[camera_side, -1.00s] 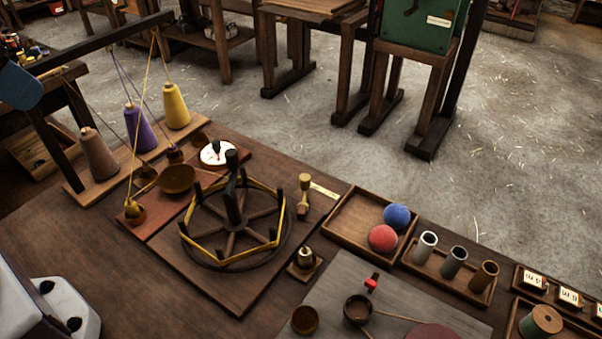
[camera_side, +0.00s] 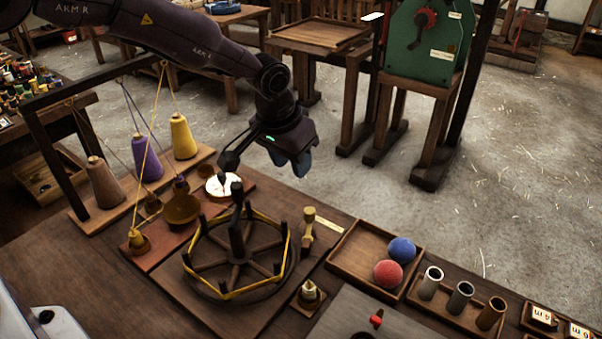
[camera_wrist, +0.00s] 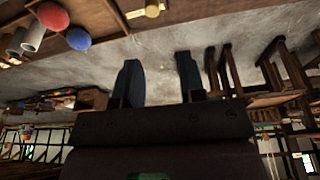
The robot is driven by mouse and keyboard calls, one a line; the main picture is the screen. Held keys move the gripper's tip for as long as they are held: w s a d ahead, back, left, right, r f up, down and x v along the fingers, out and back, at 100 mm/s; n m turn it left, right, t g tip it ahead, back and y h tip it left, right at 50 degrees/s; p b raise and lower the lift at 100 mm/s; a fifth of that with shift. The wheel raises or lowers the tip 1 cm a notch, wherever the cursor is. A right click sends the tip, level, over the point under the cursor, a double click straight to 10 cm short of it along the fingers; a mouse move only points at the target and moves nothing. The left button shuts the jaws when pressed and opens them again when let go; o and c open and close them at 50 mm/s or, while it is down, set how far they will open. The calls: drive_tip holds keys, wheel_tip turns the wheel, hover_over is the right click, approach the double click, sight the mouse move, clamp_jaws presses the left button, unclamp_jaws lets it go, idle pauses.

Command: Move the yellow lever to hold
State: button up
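The yellow lever (camera_side: 308,226) stands on the dark bench board, right of the wheel, with a small pale label strip (camera_side: 329,227) beside it. I cannot read the label. In the wrist view a yellow piece, probably the lever (camera_wrist: 152,8), shows at the top edge, partly cut off. My gripper (camera_side: 291,165) hangs in the air above and behind the lever, apart from it. In the wrist view its two blue fingers (camera_wrist: 157,65) are spread with nothing between them.
The spoked wheel (camera_side: 237,258) with yellow yarn and upright pegs stands left of the lever. A tray (camera_side: 350,257) holds a red ball (camera_side: 388,273) and a blue ball (camera_side: 402,250) at right. Yarn cones (camera_side: 183,137) and strung yarn stand at left.

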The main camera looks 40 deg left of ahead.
sight(310, 210)
drive_tip(key=x, duration=0.4)
drive_tip(key=d+x, duration=0.1)
drive_tip(key=x, duration=0.9)
drive_tip(key=shift+d+f, duration=0.2)
drive_tip(key=shift+w+d, duration=0.15)
drive_tip(key=shift+d, duration=0.45)
drive_tip(key=shift+w+d, duration=0.15)
drive_tip(key=shift+d, duration=0.45)
drive_tip(key=shift+s+d, duration=0.25)
drive_tip(key=shift+d, duration=0.8)
drive_tip(key=shift+s+d, duration=0.25)
drive_tip(key=shift+d, duration=0.2)
drive_tip(key=shift+w+a, duration=0.1)
drive_tip(key=shift+a, duration=0.05)
